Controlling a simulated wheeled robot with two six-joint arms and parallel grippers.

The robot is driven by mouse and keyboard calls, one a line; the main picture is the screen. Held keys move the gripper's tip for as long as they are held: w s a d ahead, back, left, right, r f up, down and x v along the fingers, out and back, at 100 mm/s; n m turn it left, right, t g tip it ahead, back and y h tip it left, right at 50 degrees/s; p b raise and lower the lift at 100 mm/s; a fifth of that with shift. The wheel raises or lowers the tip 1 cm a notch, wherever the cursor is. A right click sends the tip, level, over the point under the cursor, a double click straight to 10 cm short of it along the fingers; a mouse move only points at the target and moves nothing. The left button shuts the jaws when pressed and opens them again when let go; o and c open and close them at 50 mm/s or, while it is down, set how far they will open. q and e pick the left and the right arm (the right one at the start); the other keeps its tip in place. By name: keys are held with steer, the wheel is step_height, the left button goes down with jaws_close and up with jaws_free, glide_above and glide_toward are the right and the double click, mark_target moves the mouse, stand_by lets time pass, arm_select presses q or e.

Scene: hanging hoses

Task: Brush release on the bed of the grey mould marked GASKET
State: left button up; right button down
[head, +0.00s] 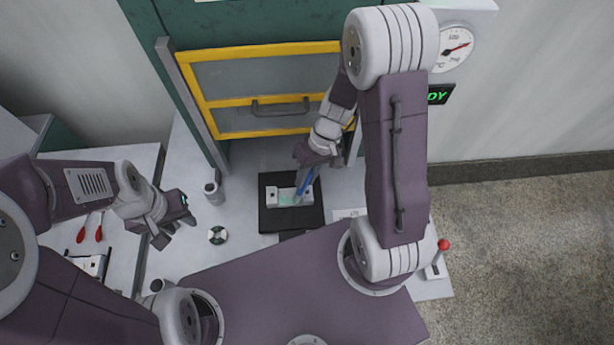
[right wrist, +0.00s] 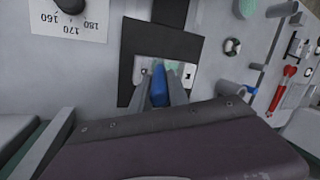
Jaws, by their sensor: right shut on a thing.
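A light grey mould (head: 272,197) with a pale green bed lies on a black square plate (head: 268,220) below the yellow-framed guard. No GASKET marking is legible on it. My right gripper (head: 305,178) is shut on a blue brush (head: 304,187) and holds it over the mould's bed. In the right wrist view the blue brush (right wrist: 159,84) sits between the two fingers, in front of the mould (right wrist: 189,73). The brush's tip is hidden there, so I cannot tell whether it touches the bed. My left gripper (head: 176,229) is open and empty, left of the mould.
Red-handled tools (head: 90,232) lie at far left. The yellow-framed guard (head: 262,133) is behind the mould. A red-knobbed lever (head: 443,245) is at right.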

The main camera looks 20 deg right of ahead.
steer(key=shift+w+a, duration=0.2)
steer(key=shift+a, duration=0.55)
steer(key=shift+a, duration=0.1)
arm_select(q)
steer(key=shift+f, duration=0.1)
arm_select(e)
steer(key=shift+w+a, duration=0.3)
steer(key=shift+a, duration=0.55)
arm_select(q)
steer(key=shift+s+r, duration=0.35)
arm_select(e)
steer(key=shift+w+d+r, duration=0.1)
steer(key=shift+w+d, duration=0.2)
steer(key=shift+w, duration=0.45)
steer(key=shift+w, duration=0.1)
